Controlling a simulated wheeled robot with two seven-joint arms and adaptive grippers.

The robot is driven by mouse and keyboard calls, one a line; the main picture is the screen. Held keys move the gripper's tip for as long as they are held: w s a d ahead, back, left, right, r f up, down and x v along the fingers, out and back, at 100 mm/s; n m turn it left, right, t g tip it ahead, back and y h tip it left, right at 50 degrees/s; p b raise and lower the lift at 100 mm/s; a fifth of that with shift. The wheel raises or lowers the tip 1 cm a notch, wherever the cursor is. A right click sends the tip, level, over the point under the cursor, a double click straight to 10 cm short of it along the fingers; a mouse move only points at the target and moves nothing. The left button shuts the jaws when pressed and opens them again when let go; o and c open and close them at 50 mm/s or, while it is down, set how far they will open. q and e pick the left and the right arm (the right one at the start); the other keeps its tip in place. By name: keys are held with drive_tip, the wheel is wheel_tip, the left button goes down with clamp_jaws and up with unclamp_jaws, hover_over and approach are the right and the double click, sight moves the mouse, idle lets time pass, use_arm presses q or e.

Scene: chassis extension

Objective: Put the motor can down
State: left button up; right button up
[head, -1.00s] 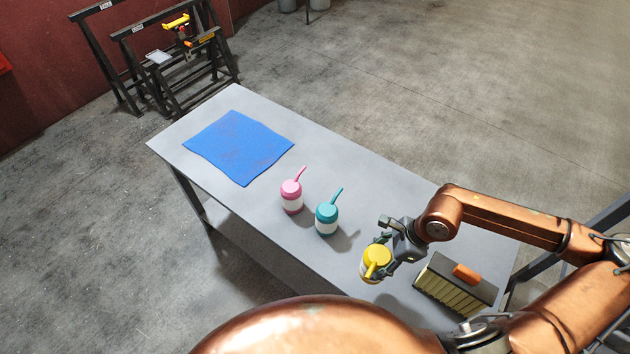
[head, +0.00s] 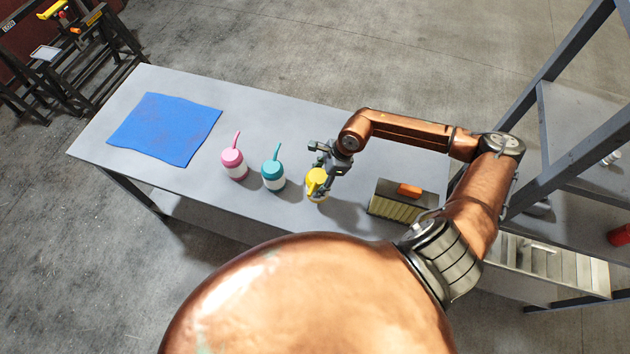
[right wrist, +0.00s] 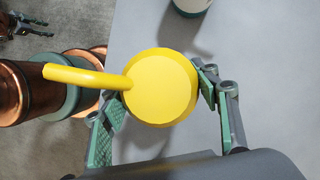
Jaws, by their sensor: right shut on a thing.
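The yellow can (head: 316,183) with a curved spout is upright between the fingers of my right gripper (head: 325,176). In the right wrist view the round yellow lid (right wrist: 160,88) fills the space between the green-padded fingers (right wrist: 155,103), which are shut on the can. The can is over the grey table (head: 300,118), near its front edge, right of the teal can. I cannot tell whether its base touches the tabletop. A dark gripper with green parts, apparently my left gripper (right wrist: 20,25), shows small at the upper left of the right wrist view; its jaw state is unclear.
A teal can (head: 273,175) and a pink can (head: 234,163) stand left of the yellow one. A blue mat (head: 165,130) lies at the table's left end. A crate with an orange top piece (head: 405,200) is to the right. A metal rack (head: 560,130) stands beyond.

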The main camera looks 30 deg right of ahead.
drive_tip(key=shift+w+d+f, duration=0.1)
drive_tip(key=shift+w+f, duration=0.65)
drive_tip(key=shift+f, duration=0.05)
drive_tip(key=shift+w+f, duration=0.2)
drive_tip(key=shift+f, duration=0.15)
wheel_tip(320, 180, down, 3)
drive_tip(key=shift+w+f+p, duration=0.1)
drive_tip(key=shift+p, duration=0.35)
use_arm(q)
drive_tip(key=shift+s+r, duration=0.4)
drive_tip(key=shift+r, duration=0.15)
drive_tip(key=shift+w+f, duration=0.1)
use_arm(e)
drive_tip(key=o, duration=1)
drive_tip(key=shift+f, duration=0.1)
drive_tip(key=o, duration=0.4)
use_arm(q)
drive_tip(key=shift+w, duration=0.4)
